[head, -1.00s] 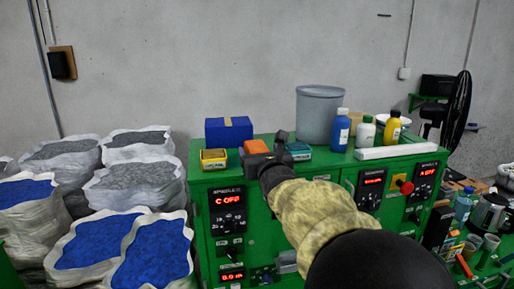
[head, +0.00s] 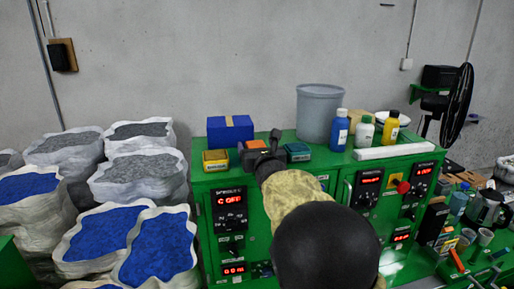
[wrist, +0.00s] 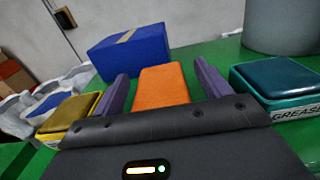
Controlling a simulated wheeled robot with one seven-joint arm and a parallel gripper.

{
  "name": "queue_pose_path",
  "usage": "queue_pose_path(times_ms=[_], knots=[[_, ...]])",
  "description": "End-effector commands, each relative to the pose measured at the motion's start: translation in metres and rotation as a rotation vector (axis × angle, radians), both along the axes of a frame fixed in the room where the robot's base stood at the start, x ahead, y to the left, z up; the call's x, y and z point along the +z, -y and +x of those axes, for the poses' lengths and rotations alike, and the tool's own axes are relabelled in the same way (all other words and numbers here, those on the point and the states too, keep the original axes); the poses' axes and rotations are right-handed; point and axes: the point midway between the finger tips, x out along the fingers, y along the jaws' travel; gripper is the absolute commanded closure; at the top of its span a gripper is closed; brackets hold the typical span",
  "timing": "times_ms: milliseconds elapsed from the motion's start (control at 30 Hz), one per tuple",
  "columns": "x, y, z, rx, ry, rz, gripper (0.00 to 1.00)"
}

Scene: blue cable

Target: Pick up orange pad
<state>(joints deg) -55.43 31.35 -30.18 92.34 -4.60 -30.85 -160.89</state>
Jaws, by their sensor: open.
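The orange pad (wrist: 162,88) lies on top of the green machine, between the two fingers of my gripper (wrist: 160,90) in the wrist view. My gripper is open.
A yellow box (head: 215,160) stands left of the pad and a teal grease box (head: 297,152) right. A blue box (head: 230,130) is behind. A grey bucket (head: 318,112) and several bottles stand farther right on the green machine (head: 330,163). Sacks (head: 140,168) fill the left.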

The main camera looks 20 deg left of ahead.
Motion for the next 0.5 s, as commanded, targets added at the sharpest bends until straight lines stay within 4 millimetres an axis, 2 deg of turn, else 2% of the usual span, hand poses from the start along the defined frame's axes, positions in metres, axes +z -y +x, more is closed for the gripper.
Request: queue_pose_path(times_ms=[500], knots=[[-0.0007,-0.0007,0.0003,0.001,0.0,0.0,0.24]])
